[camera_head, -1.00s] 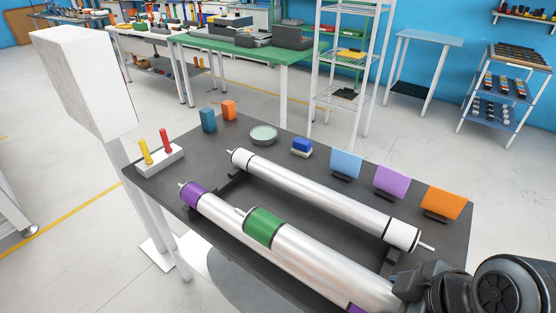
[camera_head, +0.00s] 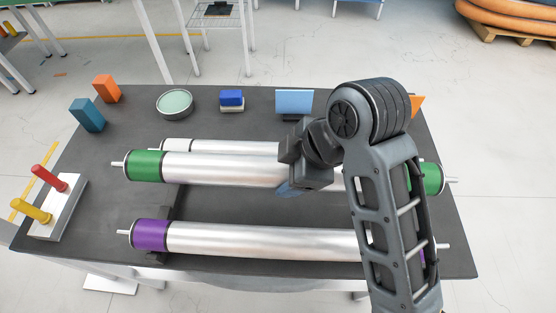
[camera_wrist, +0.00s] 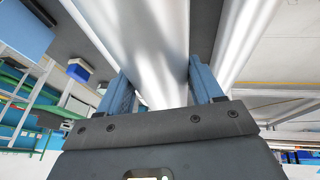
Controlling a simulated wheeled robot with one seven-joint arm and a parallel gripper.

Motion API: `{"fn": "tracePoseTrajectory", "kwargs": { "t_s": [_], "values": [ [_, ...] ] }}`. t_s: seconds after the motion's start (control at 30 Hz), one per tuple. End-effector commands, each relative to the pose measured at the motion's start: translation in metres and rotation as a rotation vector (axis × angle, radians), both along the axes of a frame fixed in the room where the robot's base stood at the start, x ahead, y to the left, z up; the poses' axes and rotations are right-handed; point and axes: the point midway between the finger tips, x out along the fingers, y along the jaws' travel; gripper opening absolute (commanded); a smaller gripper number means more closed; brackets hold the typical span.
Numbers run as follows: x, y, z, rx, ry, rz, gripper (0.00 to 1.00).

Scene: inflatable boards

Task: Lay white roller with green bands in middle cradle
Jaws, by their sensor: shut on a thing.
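The silver-white roller with green bands (camera_head: 225,170) lies across the head view, held above the table and level in the picture. My gripper (camera_head: 290,186) is shut around its middle; in the wrist view the blue fingers (camera_wrist: 160,88) stand on both sides of the roller (camera_wrist: 150,45). The purple-banded roller (camera_head: 270,241) lies nearer the front. A white-ended roller (camera_head: 178,144) lies behind, mostly hidden by the held one. A black cradle support (camera_head: 167,208) shows at the left between the front and held rollers. My arm covers the right-hand supports.
The dark table (camera_head: 80,160) carries a peg block (camera_head: 55,212) at left. Behind are blue (camera_head: 87,115) and orange (camera_head: 106,88) blocks, a round dish (camera_head: 175,102), a blue-white block (camera_head: 232,100), a blue panel (camera_head: 294,101) and a partly hidden orange panel (camera_head: 417,104).

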Motion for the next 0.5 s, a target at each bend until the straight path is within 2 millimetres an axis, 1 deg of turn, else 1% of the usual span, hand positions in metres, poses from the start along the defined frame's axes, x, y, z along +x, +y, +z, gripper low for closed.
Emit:
{"fn": "tracePoseTrajectory", "kwargs": {
  "t_s": [0.37,0.5],
  "values": [
    [0.0005,-0.0026,0.0025,0.003,0.001,0.008,0.01],
    [0.0,-0.0026,-0.0044,0.003,0.003,0.01,0.01]
  ]
}}
